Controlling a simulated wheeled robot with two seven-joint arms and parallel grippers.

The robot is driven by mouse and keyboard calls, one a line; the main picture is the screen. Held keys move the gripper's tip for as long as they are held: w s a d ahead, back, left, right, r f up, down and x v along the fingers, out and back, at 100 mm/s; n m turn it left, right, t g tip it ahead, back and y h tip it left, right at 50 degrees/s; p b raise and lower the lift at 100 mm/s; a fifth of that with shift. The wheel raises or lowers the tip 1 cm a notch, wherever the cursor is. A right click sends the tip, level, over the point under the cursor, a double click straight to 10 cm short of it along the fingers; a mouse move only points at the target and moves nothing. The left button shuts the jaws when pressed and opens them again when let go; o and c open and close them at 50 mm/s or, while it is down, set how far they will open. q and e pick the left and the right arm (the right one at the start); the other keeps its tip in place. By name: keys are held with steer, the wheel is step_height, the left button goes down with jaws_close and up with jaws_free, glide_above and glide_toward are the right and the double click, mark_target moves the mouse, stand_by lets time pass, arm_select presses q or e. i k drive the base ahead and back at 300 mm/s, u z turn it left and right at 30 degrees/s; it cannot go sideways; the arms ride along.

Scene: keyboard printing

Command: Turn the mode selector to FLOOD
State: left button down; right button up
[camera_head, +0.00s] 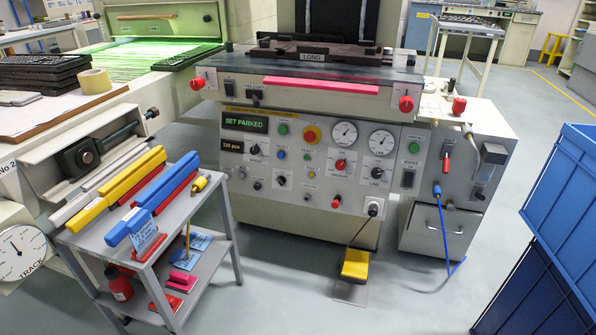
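The control panel (222,160) of the printing machine faces me in the middle of the view, with several knobs, buttons and gauges. Black knobs sit at the left (254,150), at the lower middle (282,181) and below the right gauge (376,173). A red knob (341,165) sits below the left gauge. Most labels are too small to read, so I cannot tell which knob is the mode selector or where it points. The green display (244,123) reads SET PARKED. Neither of my grippers is in view.
A grey trolley (205,218) with blue and yellow squeegees stands at the left front. A yellow foot pedal (355,264) on a cable lies on the floor before the panel. Blue crates (566,190) stand at the right. Floor between pedal and crates is mostly clear.

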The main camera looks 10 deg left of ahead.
mark_target(281, 180)
steer(key=u, duration=0.6)
steer(key=i, duration=0.95)
steer(key=u, duration=0.9)
